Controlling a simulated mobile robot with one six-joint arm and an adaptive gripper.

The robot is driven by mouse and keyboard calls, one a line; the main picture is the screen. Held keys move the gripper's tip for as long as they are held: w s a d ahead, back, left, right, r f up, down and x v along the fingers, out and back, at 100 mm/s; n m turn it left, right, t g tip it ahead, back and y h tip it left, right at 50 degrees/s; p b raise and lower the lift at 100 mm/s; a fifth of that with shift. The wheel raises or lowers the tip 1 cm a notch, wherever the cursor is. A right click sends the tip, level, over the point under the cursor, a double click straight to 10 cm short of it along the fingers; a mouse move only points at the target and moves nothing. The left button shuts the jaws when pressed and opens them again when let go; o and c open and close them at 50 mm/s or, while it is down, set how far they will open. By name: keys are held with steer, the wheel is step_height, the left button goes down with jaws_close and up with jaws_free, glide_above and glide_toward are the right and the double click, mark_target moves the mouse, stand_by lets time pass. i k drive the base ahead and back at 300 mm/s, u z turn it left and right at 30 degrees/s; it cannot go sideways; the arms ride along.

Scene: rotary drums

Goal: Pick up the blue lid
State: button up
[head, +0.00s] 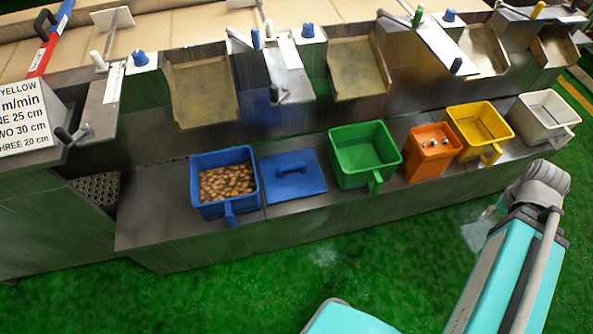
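The blue lid (309,186) is a flat square with a raised handle on top. It lies on the metal shelf between a blue bin (225,206) full of brown pieces and an empty green bin (363,163). My teal arm reaches up at the lower right, apart from the lid. My gripper itself cannot be made out in the head view.
An orange container (430,152) with small items, a yellow bin (480,136) and a white bin (542,115) stand along the metal shelf (160,224) to the right. Metal chutes (203,91) hang behind and above. The green floor (290,290) in front is clear.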

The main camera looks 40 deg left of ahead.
mark_target(287, 175)
steer(key=u, duration=1.7)
